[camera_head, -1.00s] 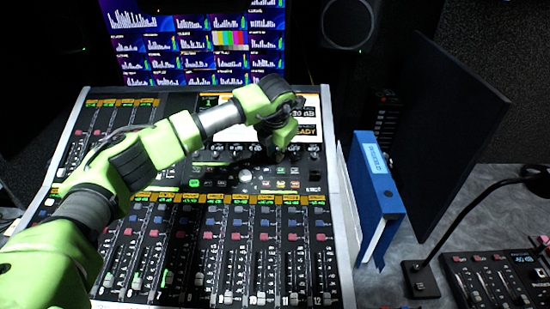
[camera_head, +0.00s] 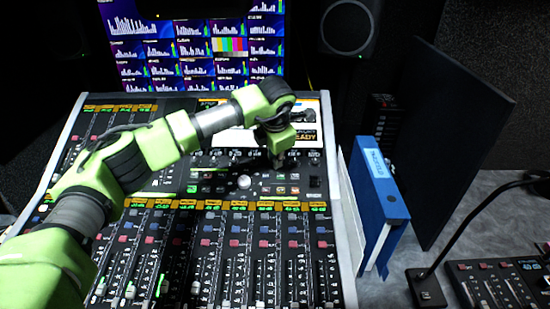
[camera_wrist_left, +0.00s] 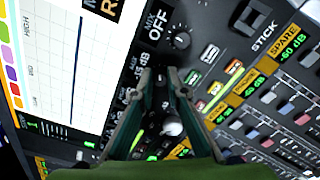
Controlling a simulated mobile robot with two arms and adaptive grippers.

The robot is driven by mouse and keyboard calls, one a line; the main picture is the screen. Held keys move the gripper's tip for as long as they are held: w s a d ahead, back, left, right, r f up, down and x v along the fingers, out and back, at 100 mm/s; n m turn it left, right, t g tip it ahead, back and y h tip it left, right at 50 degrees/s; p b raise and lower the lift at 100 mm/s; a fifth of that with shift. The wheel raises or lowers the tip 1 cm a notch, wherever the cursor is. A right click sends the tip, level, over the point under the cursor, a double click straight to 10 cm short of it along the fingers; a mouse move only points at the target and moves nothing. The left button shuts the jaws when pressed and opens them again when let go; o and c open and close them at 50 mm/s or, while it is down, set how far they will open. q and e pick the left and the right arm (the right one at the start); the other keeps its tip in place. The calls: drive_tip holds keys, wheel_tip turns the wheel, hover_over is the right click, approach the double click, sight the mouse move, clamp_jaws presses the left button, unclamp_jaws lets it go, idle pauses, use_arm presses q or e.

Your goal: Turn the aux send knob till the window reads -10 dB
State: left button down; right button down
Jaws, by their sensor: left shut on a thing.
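The mixing console (camera_head: 68,150) fills the middle of the head view. My left gripper (camera_head: 277,160) reaches down to the row of small knobs and windows below the console's screen. In the left wrist view its two fingertips (camera_wrist_left: 159,76) are close together, shut on a small knob that they mostly hide. A small window (camera_wrist_left: 138,64) just left of the fingertips seems to read -15 dB, partly covered by a finger. Another window (camera_wrist_left: 157,27), labelled MIX, reads OFF. My right gripper is in neither view.
A bare dark knob (camera_wrist_left: 181,40) sits close beside the fingertips. A larger pale knob (camera_head: 245,182) and lit buttons lie below the gripper. Several faders fill the console's front. A blue binder (camera_head: 382,190) stands right of the console, with a lamp base (camera_head: 426,287) nearer.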

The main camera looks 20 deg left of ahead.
use_arm(q)
drive_tip(key=c, duration=2)
unclamp_jaws()
drive_tip(key=v, duration=1.2)
drive_tip(key=shift+r, duration=0.1)
